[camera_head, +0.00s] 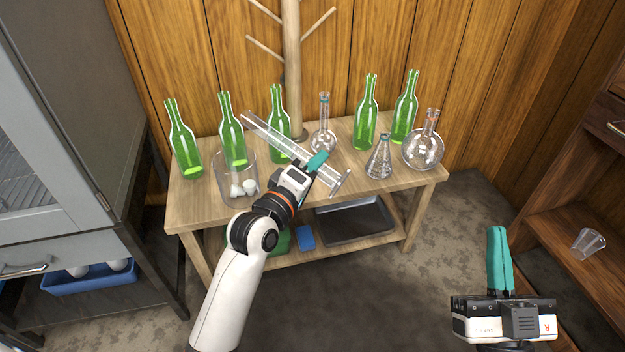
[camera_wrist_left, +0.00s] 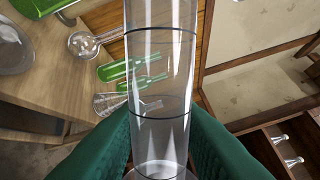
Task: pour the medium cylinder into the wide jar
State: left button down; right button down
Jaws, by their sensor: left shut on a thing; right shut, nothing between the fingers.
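The medium cylinder (camera_head: 285,148) is clear glass with a flat foot at its lower right end. It is tilted well over, its mouth end up and left, above the wide jar's right side. My left gripper (camera_head: 317,163) is shut around it nearer the foot. In the left wrist view the cylinder (camera_wrist_left: 160,75) stands between the green fingers, with dark rings. The wide jar (camera_head: 226,190) is clear and stands at the table's left; white pieces show in its lower part. My right gripper (camera_head: 500,260) is shut and empty, away from the table.
Several green bottles (camera_head: 365,115) stand along the table (camera_head: 400,187). A small flask (camera_head: 323,138), a conical flask (camera_head: 379,162) and a round flask (camera_head: 424,150) stand to the right. A wooden stand (camera_head: 292,60) rises behind. A cup (camera_head: 588,243) lies on the right shelf.

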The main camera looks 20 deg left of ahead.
aim_at(307, 157)
pick_arm(q)
jog(key=r, duration=0.1)
jog(key=s+r, duration=0.1)
jog(key=r+y, duration=0.1)
jog(key=shift+s+a+r+n, duration=0.2)
jog(key=shift+a+n, duration=0.2)
jog(key=shift+s+a+r+n+y, duration=0.25)
jog(key=shift+r+y, duration=0.1)
jog(key=shift+r, duration=0.1)
jog(key=shift+s+a+r+n+y, duration=0.15)
jog(key=shift+s+a+r+y, duration=0.05)
jog(key=shift+r+y, duration=0.2)
jog(key=shift+w+d+f+m+h, duration=0.15)
jog(key=shift+w+f+h, duration=0.15)
jog(key=shift+f, duration=0.15)
jog(key=shift+w+d+f+m+h, duration=0.15)
jog(key=shift+f+h, duration=0.1)
jog(key=shift+f, duration=0.2)
jog(key=w+a+f, duration=0.2)
jog(key=w+f, duration=0.2)
jog(key=f, duration=0.9)
jog(key=shift+a+f+h, duration=0.2)
jog(key=shift+f+h, duration=0.15)
jog(key=shift+h, duration=0.05)
pick_arm(e)
jog(key=shift+w+f+g, duration=0.35)
jog(key=shift+f+g, duration=0.15)
